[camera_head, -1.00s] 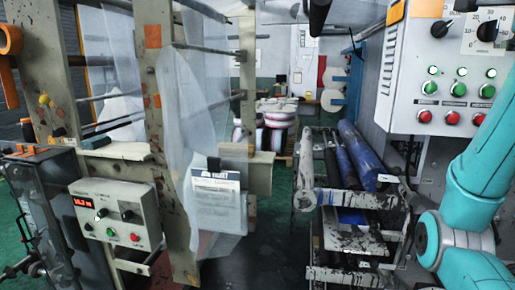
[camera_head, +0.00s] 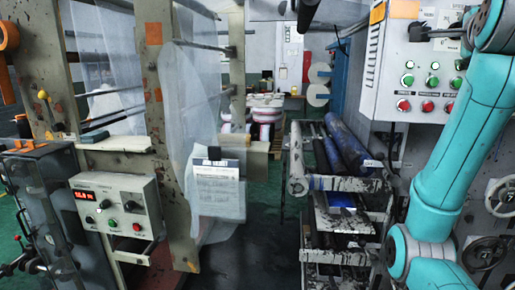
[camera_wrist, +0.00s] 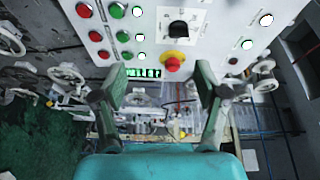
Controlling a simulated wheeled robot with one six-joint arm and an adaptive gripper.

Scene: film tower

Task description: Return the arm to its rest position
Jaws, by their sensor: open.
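My gripper (camera_wrist: 160,84) is open and empty in the wrist view, with its two fingers well apart. Between and beyond the fingers is a grey control panel (camera_wrist: 215,38) with red and green buttons, a black rotary switch (camera_wrist: 178,28) and a red emergency stop knob (camera_wrist: 173,62) on a yellow base. I cannot tell how near the fingers are to it. In the head view my teal arm rises along the right side, and my gripper is not seen there. The same kind of button panel (camera_head: 425,69) stands behind the arm at top right.
A roller stand (camera_head: 340,184) with blue rollers stands at centre right. A film frame (camera_head: 170,130) with hanging film and a paper notice (camera_head: 218,185) is at left, beside a small control box (camera_head: 118,205). Handwheels (camera_head: 487,253) stick out at lower right. Dark floor lies between.

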